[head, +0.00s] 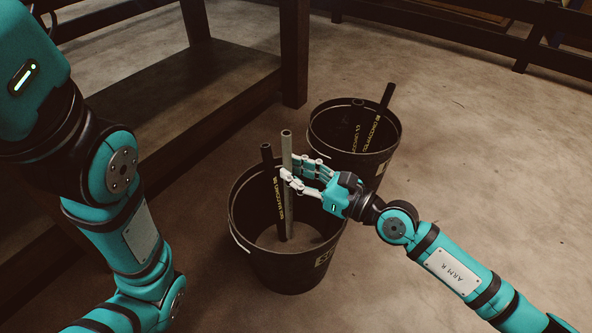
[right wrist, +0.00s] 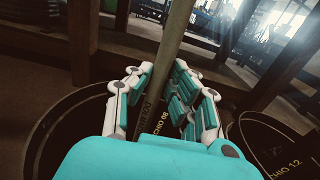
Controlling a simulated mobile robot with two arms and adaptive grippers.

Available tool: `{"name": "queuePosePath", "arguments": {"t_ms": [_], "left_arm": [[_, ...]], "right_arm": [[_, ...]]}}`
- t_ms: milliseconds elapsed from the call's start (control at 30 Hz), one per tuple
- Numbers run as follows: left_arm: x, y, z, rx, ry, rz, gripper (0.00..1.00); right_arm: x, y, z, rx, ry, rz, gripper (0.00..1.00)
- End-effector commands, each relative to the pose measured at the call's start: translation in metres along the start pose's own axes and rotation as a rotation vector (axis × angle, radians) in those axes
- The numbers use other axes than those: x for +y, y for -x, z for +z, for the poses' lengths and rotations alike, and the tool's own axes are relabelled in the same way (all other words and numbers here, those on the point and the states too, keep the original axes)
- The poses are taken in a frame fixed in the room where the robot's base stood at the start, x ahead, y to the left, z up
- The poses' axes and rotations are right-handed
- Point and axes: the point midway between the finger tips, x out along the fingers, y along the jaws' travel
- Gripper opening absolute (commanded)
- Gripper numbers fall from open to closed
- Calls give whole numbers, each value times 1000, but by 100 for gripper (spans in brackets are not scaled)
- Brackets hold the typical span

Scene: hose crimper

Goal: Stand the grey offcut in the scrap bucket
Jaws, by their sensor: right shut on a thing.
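The grey offcut (head: 287,150) stands nearly upright, with its lower part inside the front black bucket (head: 289,275). Its lower end appears to reach the pale bucket floor, but I cannot tell whether it touches. My right gripper (head: 293,178) is shut on the offcut above the bucket's rim. In the right wrist view the offcut (right wrist: 174,45) runs up between the fingers of the gripper (right wrist: 162,92). My left arm shows at the left, but its gripper is out of view.
A black hose with yellow lettering (head: 267,160) leans in the front bucket, left of the offcut. A second black bucket (head: 348,163) behind holds dark hoses (head: 384,100). A dark wooden bench (head: 205,90) stands at back left. The floor at right is mostly clear.

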Motion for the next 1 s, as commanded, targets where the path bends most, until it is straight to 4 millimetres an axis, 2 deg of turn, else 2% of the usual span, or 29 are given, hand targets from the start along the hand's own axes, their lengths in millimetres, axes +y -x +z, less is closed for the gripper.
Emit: {"name": "queuePosePath", "arguments": {"t_ms": [200,233,433,767,1000], "left_arm": [[0,0,0,1,0,1,40],[0,0,0,1,0,1,40],[0,0,0,1,0,1,40],[-1,0,1,-2,0,-2,40],[0,0,0,-1,0,-1,40]], "right_arm": [[0,0,1,-1,0,0,0],[0,0,1,-1,0,0,20],[0,0,0,-1,0,0,44],[0,4,-1,2,0,0,44],[0,39,-1,4,0,0,44]]}}
